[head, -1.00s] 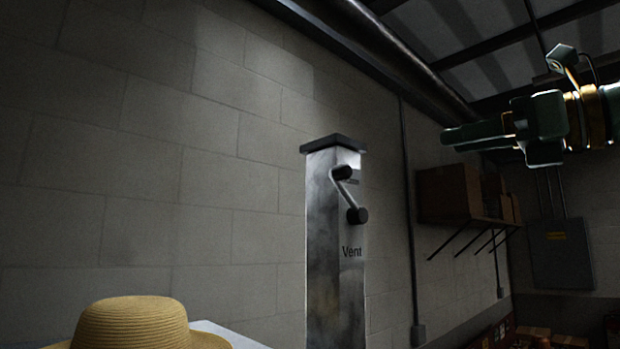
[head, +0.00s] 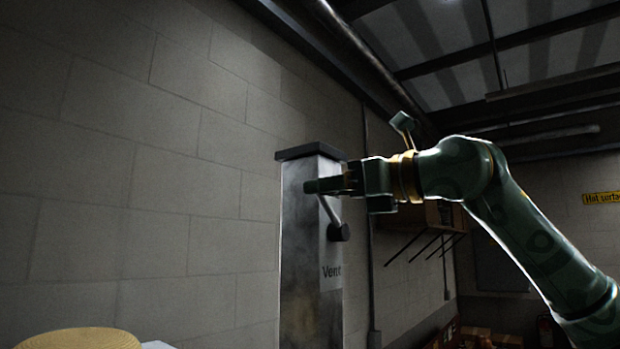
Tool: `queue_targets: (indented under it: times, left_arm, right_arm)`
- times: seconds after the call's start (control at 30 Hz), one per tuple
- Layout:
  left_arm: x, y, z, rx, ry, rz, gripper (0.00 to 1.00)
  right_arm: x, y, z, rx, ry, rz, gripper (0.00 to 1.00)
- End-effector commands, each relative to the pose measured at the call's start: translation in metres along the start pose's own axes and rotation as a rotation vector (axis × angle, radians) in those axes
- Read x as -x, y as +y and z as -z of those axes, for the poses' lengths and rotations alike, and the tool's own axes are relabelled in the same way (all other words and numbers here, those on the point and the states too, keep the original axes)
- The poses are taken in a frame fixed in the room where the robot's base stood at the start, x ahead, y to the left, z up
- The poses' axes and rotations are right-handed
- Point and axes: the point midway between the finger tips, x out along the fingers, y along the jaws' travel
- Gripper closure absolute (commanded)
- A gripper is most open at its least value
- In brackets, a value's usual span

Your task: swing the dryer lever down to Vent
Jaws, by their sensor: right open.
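The dryer (head: 305,265) is a tall grey metal column with a dark cap, standing against the block wall. Its lever (head: 331,212) slants down to the right and ends in a black knob (head: 339,233), above the printed Vent label (head: 331,272). My right gripper (head: 318,186) is open, its fingers pointing left across the upper front of the column. It overlaps the lever's upper end and hides the pivot. I cannot tell whether it touches the lever. My left gripper is not in view.
A straw hat (head: 80,339) shows at the bottom left. A wall shelf bracket (head: 425,247) with boxes is behind my right arm. A yellow Hot surface sign (head: 602,198) hangs at the far right. The space left of the column is clear.

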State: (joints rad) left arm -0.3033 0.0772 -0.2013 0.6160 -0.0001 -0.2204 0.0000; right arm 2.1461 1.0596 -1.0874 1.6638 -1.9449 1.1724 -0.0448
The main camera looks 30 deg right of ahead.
Motion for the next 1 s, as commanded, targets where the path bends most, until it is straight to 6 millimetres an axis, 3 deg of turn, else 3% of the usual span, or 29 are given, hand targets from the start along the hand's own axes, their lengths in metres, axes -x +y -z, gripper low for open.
queue_targets:
  times: [0.2, 0.57, 0.6, 0.77, 1.0]
  left_arm:
    - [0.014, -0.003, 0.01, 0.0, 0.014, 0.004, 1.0]
    - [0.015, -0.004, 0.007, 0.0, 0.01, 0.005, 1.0]
    - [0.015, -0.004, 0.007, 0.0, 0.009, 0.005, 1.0]
    - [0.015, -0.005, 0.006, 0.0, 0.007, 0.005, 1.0]
    - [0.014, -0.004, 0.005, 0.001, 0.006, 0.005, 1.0]
  right_arm:
    - [-0.032, 0.0, -0.002, 0.0, 0.0, -0.001, 0.53]
    - [-0.04, 0.0, 0.0, 0.0, -0.001, 0.0, 0.53]
    - [-0.04, 0.0, 0.0, 0.0, -0.001, 0.0, 0.56]
    - [-0.04, 0.0, 0.0, -0.001, -0.001, 0.0, 1.0]
    - [-0.04, 0.002, 0.002, 0.009, 0.002, -0.002, 1.0]
